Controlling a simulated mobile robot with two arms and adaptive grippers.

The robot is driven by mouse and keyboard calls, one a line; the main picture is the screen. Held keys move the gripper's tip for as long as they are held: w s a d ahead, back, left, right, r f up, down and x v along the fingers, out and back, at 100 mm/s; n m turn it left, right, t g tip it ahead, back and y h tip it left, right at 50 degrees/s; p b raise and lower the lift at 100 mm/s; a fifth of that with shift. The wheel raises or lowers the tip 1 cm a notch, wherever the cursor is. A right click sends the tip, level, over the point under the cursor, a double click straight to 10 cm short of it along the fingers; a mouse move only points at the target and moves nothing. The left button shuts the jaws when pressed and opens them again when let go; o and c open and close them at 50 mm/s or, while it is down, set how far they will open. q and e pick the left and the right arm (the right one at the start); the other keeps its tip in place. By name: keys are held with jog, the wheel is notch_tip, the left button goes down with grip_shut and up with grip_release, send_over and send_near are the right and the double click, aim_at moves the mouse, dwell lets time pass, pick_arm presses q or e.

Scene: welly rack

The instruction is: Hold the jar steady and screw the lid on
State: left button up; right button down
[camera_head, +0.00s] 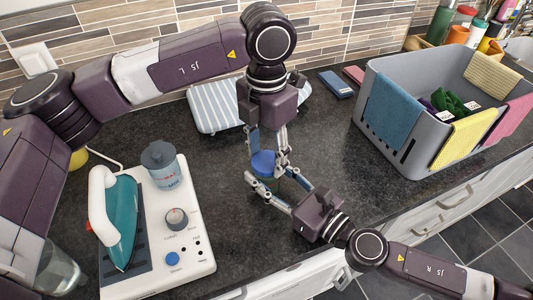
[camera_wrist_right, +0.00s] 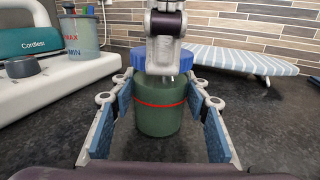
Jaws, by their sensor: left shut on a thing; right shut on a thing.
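A dark green jar (camera_wrist_right: 161,119) with a red line around it stands upright on the dark worktop, in the middle of the right wrist view. A blue lid (camera_head: 263,161) is at the jar's mouth; its rim also shows in the right wrist view (camera_wrist_right: 203,58). I cannot tell how it sits on the threads. My left gripper (camera_head: 267,150) points down from above and is shut on the lid. My right gripper (camera_head: 268,176) comes in low from the front right and is shut on the jar, a finger on each side. In the head view the lid and grippers mostly hide the jar.
A teal iron (camera_head: 122,222) on a white base (camera_head: 200,262) stands left, with a glass (camera_head: 57,272) nearby. A striped ironing board (camera_head: 213,107) lies behind. A grey crate (camera_head: 408,157) with cloths stands right. The worktop's front edge is close to my right gripper.

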pick_arm(q)
jog(key=o, duration=1.4)
jog(key=shift+r, duration=0.1)
notch_tip(320, 180, up, 12)
jog(key=shift+f, duration=0.1)
pick_arm(e)
jog(key=c, duration=1)
grip_release()
jog(key=shift+d, duration=0.1)
